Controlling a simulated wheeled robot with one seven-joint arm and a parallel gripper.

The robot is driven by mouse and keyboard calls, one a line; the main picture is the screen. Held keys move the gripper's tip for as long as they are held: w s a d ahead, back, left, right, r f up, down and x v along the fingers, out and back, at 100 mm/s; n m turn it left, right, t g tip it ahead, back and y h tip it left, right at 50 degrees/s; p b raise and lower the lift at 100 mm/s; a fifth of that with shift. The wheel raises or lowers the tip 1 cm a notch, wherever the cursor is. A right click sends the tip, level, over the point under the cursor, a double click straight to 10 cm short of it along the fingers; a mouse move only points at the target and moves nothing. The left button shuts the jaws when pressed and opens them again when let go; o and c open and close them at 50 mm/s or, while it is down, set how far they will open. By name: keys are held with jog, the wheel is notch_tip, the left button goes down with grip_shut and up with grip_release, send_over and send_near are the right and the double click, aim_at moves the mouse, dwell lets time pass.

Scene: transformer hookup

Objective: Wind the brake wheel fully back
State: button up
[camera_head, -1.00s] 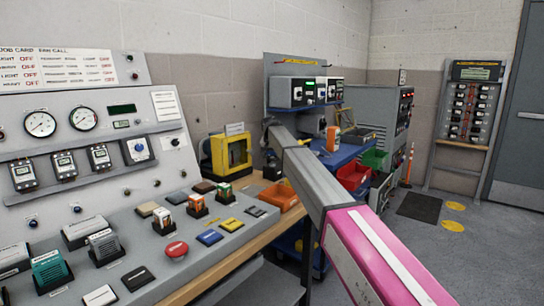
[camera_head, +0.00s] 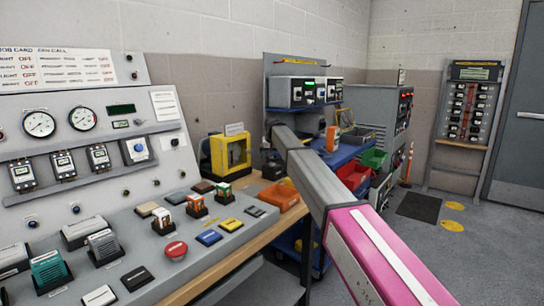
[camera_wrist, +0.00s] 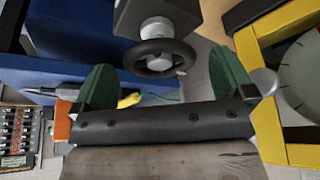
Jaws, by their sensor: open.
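The brake wheel (camera_wrist: 183,58) shows in the wrist view at the upper middle. It is a dark round handwheel on a pale hub under a grey block (camera_wrist: 160,18). My gripper (camera_wrist: 165,85) is open, with its two green fingers spread wide. The wheel lies beyond and between the fingertips, and I see no finger touching it. In the head view my arm reaches away toward the blue bench, and its far end is small and partly hidden. I cannot make out the wheel there.
A yellow-framed box (camera_head: 231,155) stands close by, right of my fingers in the wrist view (camera_wrist: 274,139). An orange bin (camera_head: 279,197) lies on the wooden bench. The blue cart (camera_head: 350,152) holds red (camera_head: 353,176) and green (camera_head: 375,158) bins. The control console (camera_head: 120,240) fills the left.

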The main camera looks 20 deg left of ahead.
jog(key=v, duration=1)
jog(key=shift+s+r, duration=0.15)
jog(key=shift+r, duration=0.2)
